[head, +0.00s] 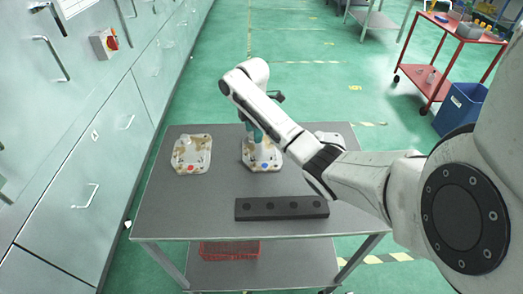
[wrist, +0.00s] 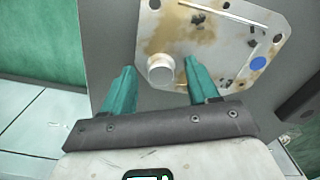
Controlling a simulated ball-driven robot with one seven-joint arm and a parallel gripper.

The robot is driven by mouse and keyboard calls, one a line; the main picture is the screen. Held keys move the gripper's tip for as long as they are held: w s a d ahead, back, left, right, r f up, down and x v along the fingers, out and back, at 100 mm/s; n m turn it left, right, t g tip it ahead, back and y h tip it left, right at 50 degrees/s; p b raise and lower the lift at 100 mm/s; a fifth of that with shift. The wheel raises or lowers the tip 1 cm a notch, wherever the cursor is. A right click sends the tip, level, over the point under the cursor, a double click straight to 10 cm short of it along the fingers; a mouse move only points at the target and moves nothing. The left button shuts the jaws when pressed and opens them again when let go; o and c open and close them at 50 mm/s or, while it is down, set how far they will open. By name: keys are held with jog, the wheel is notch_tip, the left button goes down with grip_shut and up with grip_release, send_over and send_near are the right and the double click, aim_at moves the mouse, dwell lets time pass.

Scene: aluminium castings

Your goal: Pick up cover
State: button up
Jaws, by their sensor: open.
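A pale, brown-stained cast cover (head: 262,160) with a blue dot lies on the grey table (head: 180,218), under my gripper (head: 254,134). In the wrist view the cover (wrist: 225,48) shows as a flat plate with holes, a thin light rod, dark marks and a blue disc. A round raised boss (wrist: 159,72) on it sits between the two teal fingertips of my gripper (wrist: 160,67). The fingers are open, one on each side of the boss; whether they touch it I cannot tell. Another cast piece (head: 191,153), with red and blue dots, lies to the left.
A third pale piece (head: 330,139) is partly hidden behind my arm. A black block with round holes (head: 282,208) lies near the table's front edge. A red basket (head: 230,250) is on the lower shelf. Grey cabinets (head: 75,130) stand at left; a red cart (head: 450,62) and blue bin (head: 461,108) at right.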

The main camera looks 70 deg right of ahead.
jog(key=shift+f, duration=0.4)
grip_shut()
dwell(0.4)
